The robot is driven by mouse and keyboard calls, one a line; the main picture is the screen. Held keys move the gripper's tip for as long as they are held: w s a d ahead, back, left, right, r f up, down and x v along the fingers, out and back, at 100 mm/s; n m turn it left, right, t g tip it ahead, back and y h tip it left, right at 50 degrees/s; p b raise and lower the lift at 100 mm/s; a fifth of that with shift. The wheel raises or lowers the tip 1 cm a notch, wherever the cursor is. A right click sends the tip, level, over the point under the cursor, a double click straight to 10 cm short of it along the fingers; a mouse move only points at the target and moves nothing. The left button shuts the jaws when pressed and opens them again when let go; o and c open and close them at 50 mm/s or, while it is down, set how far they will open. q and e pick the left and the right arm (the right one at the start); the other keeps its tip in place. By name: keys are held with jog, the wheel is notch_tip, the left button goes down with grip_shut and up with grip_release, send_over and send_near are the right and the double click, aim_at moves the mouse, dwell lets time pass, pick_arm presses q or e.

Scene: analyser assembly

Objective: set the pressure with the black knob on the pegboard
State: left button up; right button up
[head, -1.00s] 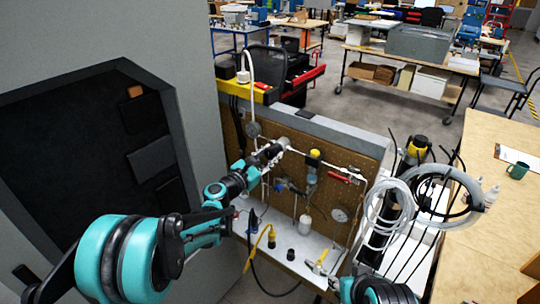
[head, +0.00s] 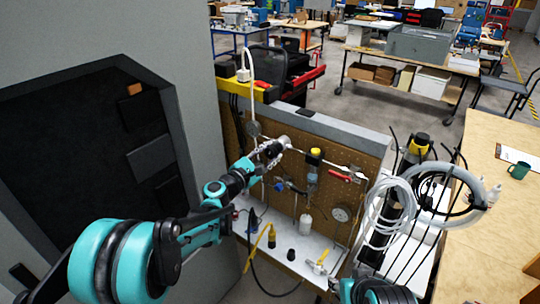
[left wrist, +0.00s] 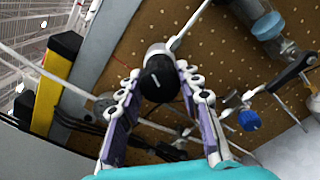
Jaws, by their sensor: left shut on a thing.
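The black knob (left wrist: 160,80) shows in the left wrist view, on the end of a silver fitting on the pegboard (left wrist: 130,50). My left gripper (left wrist: 160,76) has one finger on each side of the knob and is shut on it. In the head view my left gripper (head: 268,151) reaches from the left to the silver fitting (head: 284,142) near the top of the pegboard (head: 345,165). There the fingers hide most of the knob. My right gripper cannot be made out; part of my right arm shows at the bottom.
A pipe, a yellow-topped valve (head: 315,155), a red-handled valve (head: 340,175) and a round gauge (head: 341,214) are on the pegboard. A shelf below holds a yellow-and-black tool (head: 271,236). Coiled tubing (head: 385,205) hangs at right. A grey wall (head: 195,60) stands close at left.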

pick_arm(q)
jog(key=m, duration=0.3)
jog(key=shift+m+b, duration=0.3)
jog(key=shift+m, duration=0.1)
jog(key=m, duration=0.3)
jog(key=shift+m, duration=0.3)
jog(key=m, duration=0.3)
jog(key=shift+m+b, duration=0.3)
jog(key=shift+b, duration=0.1)
jog(key=m, duration=0.4)
jog(key=shift+m, duration=0.3)
jog(key=m, duration=0.6)
jog(key=shift+b, duration=0.3)
jog(key=m, duration=0.7)
jog(key=o, duration=1.2)
jog(key=shift+c, duration=0.2)
